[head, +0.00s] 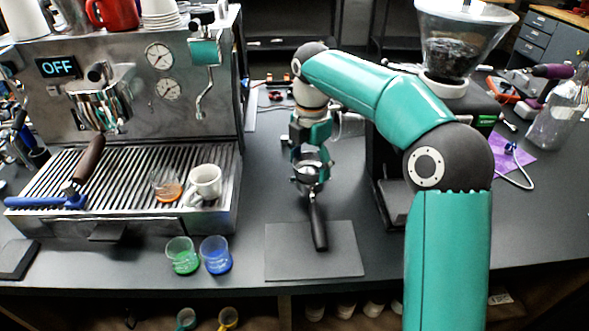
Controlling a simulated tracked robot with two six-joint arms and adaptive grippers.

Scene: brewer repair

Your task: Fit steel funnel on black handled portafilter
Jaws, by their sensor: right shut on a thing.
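The black handled portafilter (318,226) is right of the espresso machine, its handle pointing toward me over a dark mat. My right gripper (311,160) reaches down over its head from behind. It is shut on a small steel ring-shaped piece, which looks like the steel funnel (306,171), at the portafilter's head. The fingers partly hide this piece, and I cannot tell whether it is seated on the basket or just above it. My left gripper is out of view.
The espresso machine (140,130) stands left, with a brown handled tool (89,160), a glass and a white cup (206,182) at its tray. Green (183,257) and blue (215,255) cups stand in front. The grinder (455,50) is behind my right arm. The dark mat (285,262) is mostly bare.

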